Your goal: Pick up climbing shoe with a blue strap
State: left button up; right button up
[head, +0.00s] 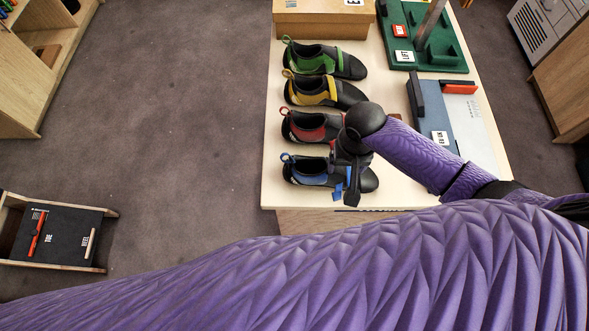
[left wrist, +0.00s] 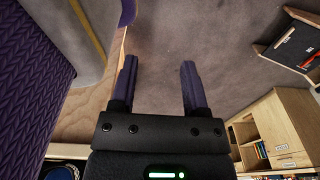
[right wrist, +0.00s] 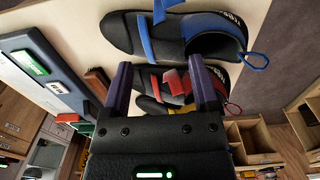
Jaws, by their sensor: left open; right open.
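The climbing shoe with a blue strap (head: 312,172) lies on the pale table (head: 275,142), nearest its front edge. Its toe points right and its blue pull loop is at the left. My right gripper (head: 345,188) is open over the front half of this shoe and hides part of it. In the right wrist view the blue-strap shoe (right wrist: 205,35) lies just beyond the tips of my open right gripper (right wrist: 160,75); I cannot tell whether they touch. My left gripper (left wrist: 157,80) is open and empty, over the carpet beside a wooden edge.
Shoes with red (head: 310,127), yellow (head: 318,91) and green (head: 320,58) straps lie in a row behind the blue one. A blue-grey board (head: 435,108) and a green tray (head: 430,58) are on the right.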

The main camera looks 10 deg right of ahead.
aim_at(338, 185)
notch_tip(338, 185, down, 9)
jog(key=b, duration=0.4)
jog(key=shift+f, duration=0.5)
jog(key=shift+c, duration=1.5)
jog(key=c, duration=0.7)
grip_shut()
